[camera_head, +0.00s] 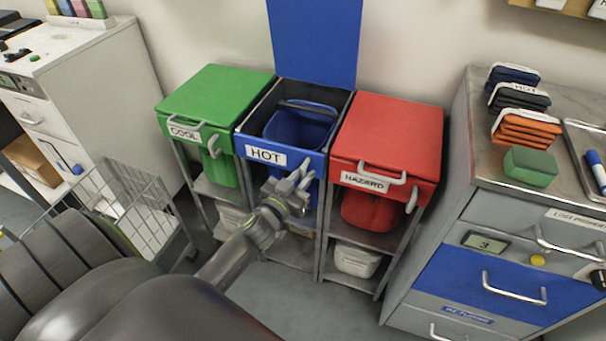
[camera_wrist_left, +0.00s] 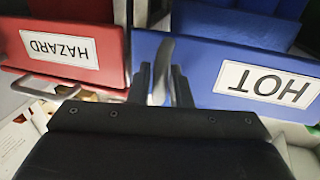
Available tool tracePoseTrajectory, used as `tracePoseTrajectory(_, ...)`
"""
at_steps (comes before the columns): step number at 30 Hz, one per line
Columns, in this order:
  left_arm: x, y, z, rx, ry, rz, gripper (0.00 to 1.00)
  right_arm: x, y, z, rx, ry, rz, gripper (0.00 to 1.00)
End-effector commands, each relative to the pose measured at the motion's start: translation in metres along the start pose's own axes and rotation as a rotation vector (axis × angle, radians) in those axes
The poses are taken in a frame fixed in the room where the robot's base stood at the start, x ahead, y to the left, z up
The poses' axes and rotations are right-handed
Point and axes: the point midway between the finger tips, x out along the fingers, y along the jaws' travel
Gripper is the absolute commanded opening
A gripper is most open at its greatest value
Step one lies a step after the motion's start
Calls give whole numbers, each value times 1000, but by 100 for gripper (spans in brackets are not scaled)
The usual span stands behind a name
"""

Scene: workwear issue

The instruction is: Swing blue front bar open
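The blue front bar (camera_head: 238,145) with its white HOT label crosses the front of the middle bin stand, below the raised blue lid (camera_head: 313,40). It looks closed across the front. In the left wrist view the bar (camera_wrist_left: 205,70) appears upside down at the right. My left gripper (camera_head: 300,181) is at the bar's right end. In the left wrist view its fingers (camera_wrist_left: 161,82) flank a grey curved handle (camera_wrist_left: 160,62) closely on both sides and appear shut on it. My right gripper is not in view.
A blue bin (camera_head: 298,130) sits behind the bar. A green COOL stand (camera_head: 215,95) is at left and a red HAZARD stand (camera_head: 390,130) at right, both close by. A wire cart (camera_head: 140,205) stands at left. A grey drawer cabinet (camera_head: 500,225) stands at right.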

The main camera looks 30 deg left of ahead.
Motion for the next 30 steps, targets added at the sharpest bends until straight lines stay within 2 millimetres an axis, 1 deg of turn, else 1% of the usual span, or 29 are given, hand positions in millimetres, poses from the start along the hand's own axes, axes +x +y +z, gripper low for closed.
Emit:
tracePoseTrajectory(8, 2, 0, 0, 0, 0, 0, 18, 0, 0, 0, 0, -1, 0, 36)
tracePoseTrajectory(10, 2, 0, 0, 0, 0, 0, 11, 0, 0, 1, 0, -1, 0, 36)
tracePoseTrajectory(12, 2, 0, 0, 0, 0, 0, 2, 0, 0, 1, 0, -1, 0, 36)
tracePoseTrajectory(13, 2, 0, 0, 0, 0, 0, 0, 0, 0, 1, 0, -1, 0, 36)
tracePoseTrajectory(23, 1, 0, 0, 0, 0, 2, 0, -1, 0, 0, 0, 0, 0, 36)
tracePoseTrajectory(30, -6, -1, -3, 1, -2, 32, 0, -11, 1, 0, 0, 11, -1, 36)
